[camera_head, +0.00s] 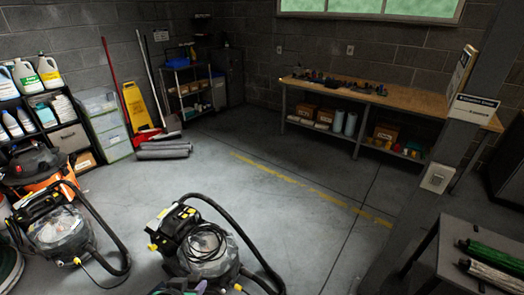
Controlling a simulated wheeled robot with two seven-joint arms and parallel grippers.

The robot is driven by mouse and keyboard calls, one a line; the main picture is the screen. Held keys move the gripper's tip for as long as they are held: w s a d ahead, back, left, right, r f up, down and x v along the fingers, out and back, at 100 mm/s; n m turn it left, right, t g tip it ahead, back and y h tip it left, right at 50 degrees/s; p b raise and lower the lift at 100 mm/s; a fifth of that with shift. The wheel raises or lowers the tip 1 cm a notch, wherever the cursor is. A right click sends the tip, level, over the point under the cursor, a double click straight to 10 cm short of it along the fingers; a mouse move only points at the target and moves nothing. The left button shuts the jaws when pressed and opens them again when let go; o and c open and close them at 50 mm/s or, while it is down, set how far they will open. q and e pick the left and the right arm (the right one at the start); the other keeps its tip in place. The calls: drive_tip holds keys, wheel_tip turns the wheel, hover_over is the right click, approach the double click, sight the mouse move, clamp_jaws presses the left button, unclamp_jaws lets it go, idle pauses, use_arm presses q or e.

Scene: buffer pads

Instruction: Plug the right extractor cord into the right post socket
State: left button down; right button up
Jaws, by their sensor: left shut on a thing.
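The right extractor (212,266), black and grey with yellow parts and a clear tank, stands on the floor at the bottom centre. Its black cord (207,241) lies coiled on its top. The right post socket (436,179) is a pale outlet box on the grey post at the right, well apart from the extractor. My left gripper (182,288) shows only in part at the bottom edge, in front of the extractor. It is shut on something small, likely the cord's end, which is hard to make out. My right gripper is not in view.
Another extractor (62,232) stands at the left, beside an orange and black vacuum (38,165). A bench (400,95) stands at the back wall. A table (455,262) with rolled goods is at the lower right. The middle floor is clear.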

use_arm(q)
drive_tip(key=shift+a, duration=0.15)
drive_tip(key=shift+f, duration=0.25)
drive_tip(key=s+f, duration=0.3)
drive_tip(key=f, duration=0.8)
